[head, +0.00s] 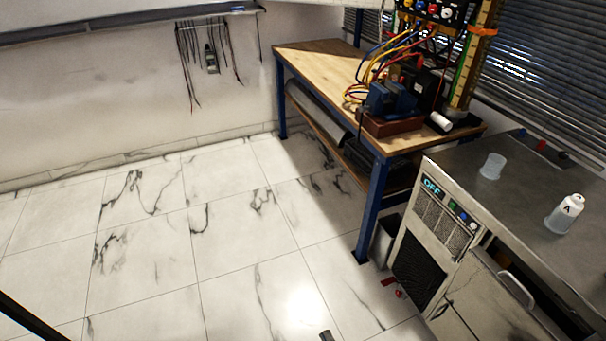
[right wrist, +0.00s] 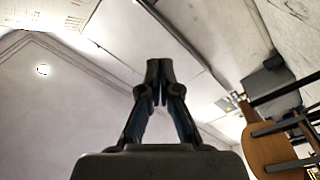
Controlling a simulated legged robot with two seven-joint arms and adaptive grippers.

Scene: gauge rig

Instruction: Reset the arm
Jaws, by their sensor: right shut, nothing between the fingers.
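My right gripper (head: 327,336) shows only as a small dark tip at the bottom edge of the head view, over the tiled floor. In the right wrist view, its two dark fingers (right wrist: 159,70) meet at the tips, shut with nothing between them. Pale wall and ceiling surfaces lie behind them. The gripper touches nothing that I can see. My left gripper is not in view.
A wooden bench (head: 318,58) with blue legs carries a blue vise (head: 391,100) and coloured cables. A grey-topped cabinet (head: 470,165) at right holds a clear cup (head: 492,166) and a white bottle (head: 570,207). The marble-tiled floor (head: 150,250) is largely clear.

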